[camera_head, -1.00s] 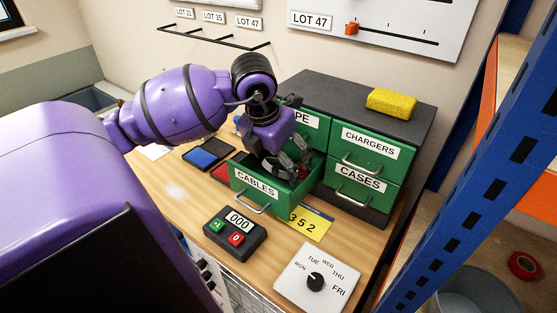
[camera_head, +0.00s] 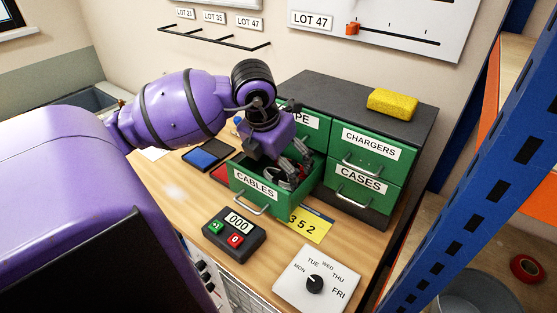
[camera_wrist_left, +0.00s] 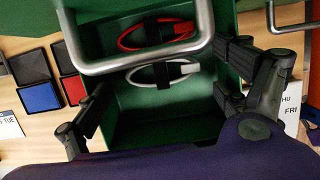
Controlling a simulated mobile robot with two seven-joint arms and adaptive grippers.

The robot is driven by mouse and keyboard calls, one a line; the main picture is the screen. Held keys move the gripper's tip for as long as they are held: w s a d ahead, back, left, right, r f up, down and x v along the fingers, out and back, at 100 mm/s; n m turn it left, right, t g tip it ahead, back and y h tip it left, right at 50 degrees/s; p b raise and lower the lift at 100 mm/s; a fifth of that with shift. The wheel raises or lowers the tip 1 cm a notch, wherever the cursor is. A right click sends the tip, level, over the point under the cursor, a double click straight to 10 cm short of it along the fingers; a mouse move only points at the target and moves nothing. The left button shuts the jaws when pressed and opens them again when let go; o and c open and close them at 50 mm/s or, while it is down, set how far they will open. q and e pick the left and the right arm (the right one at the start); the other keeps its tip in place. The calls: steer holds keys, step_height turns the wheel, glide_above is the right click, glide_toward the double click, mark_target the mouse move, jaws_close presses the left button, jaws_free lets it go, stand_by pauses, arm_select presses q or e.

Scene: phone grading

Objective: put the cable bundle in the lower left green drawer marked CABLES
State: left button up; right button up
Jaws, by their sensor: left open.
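The green CABLES drawer (camera_head: 257,187), lower left in the cabinet, is pulled open. In the left wrist view two cable bundles with black ties lie inside it: a light grey one (camera_wrist_left: 150,76) and a red one (camera_wrist_left: 133,38) farther in. A drawer handle (camera_wrist_left: 90,68) crosses in front of them. My left gripper (camera_head: 292,170) is over the open drawer; in its wrist view its fingers (camera_wrist_left: 165,92) are spread wide, with nothing gripped between them. In the head view the fingers partly hide the drawer's contents. My right gripper is not in view.
The upper left drawer (camera_head: 312,127) and the CHARGERS (camera_head: 370,140) and CASES (camera_head: 360,182) drawers are shut. A yellow sponge (camera_head: 392,103) lies on the cabinet. A counter box (camera_head: 234,236) and a day dial (camera_head: 312,280) are in front.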

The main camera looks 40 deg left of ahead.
arm_select(q)
steer(key=p+v, duration=0.1)
steer(key=v, duration=1.2)
steer(key=shift+w+r, duration=0.1)
